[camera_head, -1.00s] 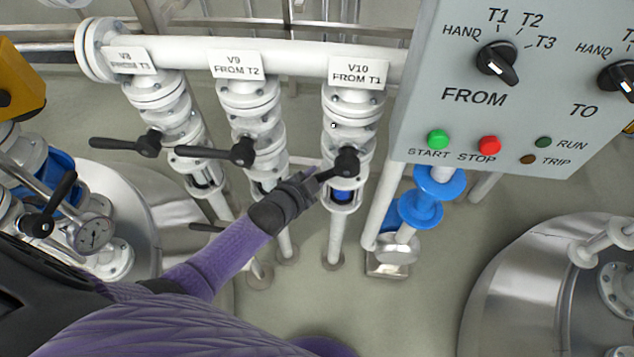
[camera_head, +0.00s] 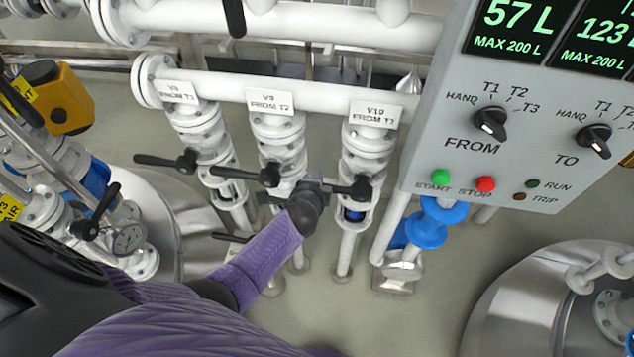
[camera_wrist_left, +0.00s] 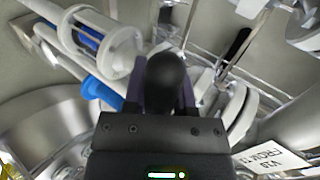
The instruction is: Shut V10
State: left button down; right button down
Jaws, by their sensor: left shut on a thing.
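My left gripper (camera_head: 318,186) is shut on the outer end of this lever, left of the hub. In the left wrist view a dark rounded lever end (camera_wrist_left: 166,82) sits between the fingers and hides what is behind it. My right gripper is not in view.
Valve V9 (camera_head: 278,140) stands close on the left, its black lever (camera_head: 245,174) pointing left near my gripper. Valve V8 (camera_head: 202,135) is farther left. The control panel (camera_head: 440,140) hangs to the right, above a blue fitting (camera_head: 428,228). Steel tanks stand low on both sides.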

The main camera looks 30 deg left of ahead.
pick_arm(q)
jog(key=shift+w+r+y, duration=0.1)
jog(key=shift+r+y, duration=0.2)
jog(key=shift+r, duration=0.05)
jog(key=shift+c, duration=2.2)
grip_release()
jog(key=p+v, duration=0.5)
jog(key=v, duration=0.5)
jog(key=shift+f, duration=0.2)
